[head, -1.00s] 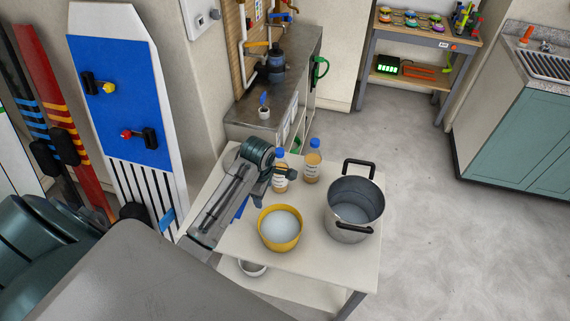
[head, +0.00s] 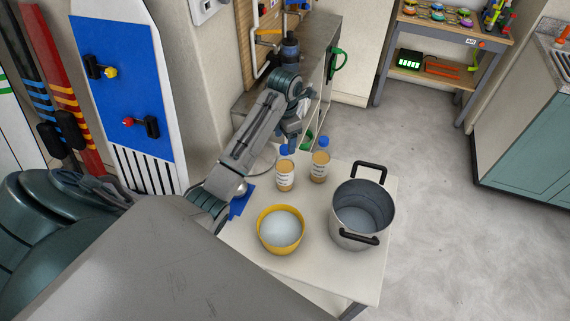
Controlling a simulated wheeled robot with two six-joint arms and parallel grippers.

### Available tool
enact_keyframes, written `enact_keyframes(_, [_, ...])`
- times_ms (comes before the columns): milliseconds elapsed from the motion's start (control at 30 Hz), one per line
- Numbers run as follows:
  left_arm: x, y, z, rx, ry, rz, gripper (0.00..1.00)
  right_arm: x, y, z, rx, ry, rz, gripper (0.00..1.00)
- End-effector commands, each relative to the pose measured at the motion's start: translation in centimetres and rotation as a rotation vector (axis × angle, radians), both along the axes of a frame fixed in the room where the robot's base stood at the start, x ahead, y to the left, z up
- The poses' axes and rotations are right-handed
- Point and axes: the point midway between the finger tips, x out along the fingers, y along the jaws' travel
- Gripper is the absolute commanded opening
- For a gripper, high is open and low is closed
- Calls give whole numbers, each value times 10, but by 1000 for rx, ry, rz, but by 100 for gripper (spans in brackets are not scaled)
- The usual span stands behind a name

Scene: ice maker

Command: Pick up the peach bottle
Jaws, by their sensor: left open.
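Two bottles with blue caps and orange-tan contents stand upright side by side on the white table (head: 330,270). They are the left bottle (head: 286,173) and the right bottle (head: 320,165). Both have pale labels too small to read, so I cannot tell which is the peach one. My left gripper (head: 291,138) hangs pointing down just behind the left bottle, at the far edge of the table. It is open and holds nothing that I can see. Its fingertips are small and partly hidden. My right gripper is not in view.
A yellow bowl (head: 280,243) with pale contents stands in front of the bottles. A steel pot (head: 345,218) with black handles stands to the right. A metal counter (head: 312,50) is behind my left arm. Open floor lies right of the table.

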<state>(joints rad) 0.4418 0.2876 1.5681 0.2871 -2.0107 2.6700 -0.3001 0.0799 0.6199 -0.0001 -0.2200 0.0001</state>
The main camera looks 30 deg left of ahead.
Motion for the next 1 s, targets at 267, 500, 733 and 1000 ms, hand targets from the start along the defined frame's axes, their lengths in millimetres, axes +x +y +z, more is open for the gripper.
enact_keyframes(267, [0,0,-20,0,-1,-1,63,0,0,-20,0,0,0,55])
enact_keyframes(500, [0,0,-43,0,-1,-1,63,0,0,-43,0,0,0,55])
enact_keyframes(733, [-1,0,-67,0,1,-1,63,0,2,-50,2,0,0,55])
enact_keyframes(1000, [0,0,-69,0,-1,-1,57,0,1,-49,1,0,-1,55])
